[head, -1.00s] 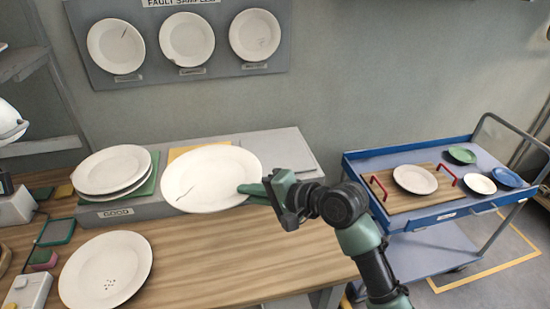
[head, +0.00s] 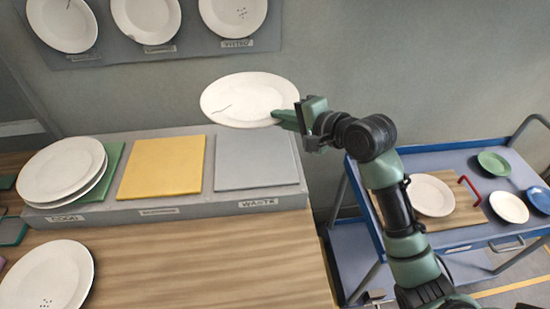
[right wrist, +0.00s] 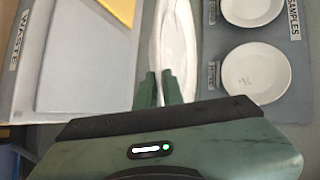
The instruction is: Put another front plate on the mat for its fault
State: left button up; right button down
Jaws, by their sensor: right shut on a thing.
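My right gripper (head: 290,120) is shut on the rim of a white plate (head: 248,98) with a dark crack-like line on its left part. It holds the plate in the air, and the plate shows just above the far edge of the grey mat (head: 257,160) marked WASTE. The right wrist view shows the held plate (right wrist: 175,45) nearly edge-on between the fingers. A bare yellow mat (head: 162,168) lies left of the grey one; its label is too small to read. Stacked white plates (head: 58,168) cover most of a green mat (head: 113,162) marked GOOD. My left gripper is out of view.
A white plate with dark specks (head: 45,280) lies on the wooden table (head: 200,265) at front left. A sample board (head: 185,52) with three plates hangs on the wall behind. A blue trolley (head: 430,165) at right carries a white plate on a wooden tray and small dishes.

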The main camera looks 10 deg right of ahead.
jog(key=p, duration=0.1)
send_over(281, 178)
jog(key=f, duration=1.1)
jog(key=shift+w+f, duration=0.2)
jog(key=shift+f, duration=0.6)
notch_tip(281, 178, down, 4)
jog(key=shift+f, duration=0.2)
jog(key=shift+f, duration=0.1)
jog(key=c, duration=1.8)
grip_release()
jog(key=shift+s+f, duration=0.1)
jog(key=shift+f, duration=0.05)
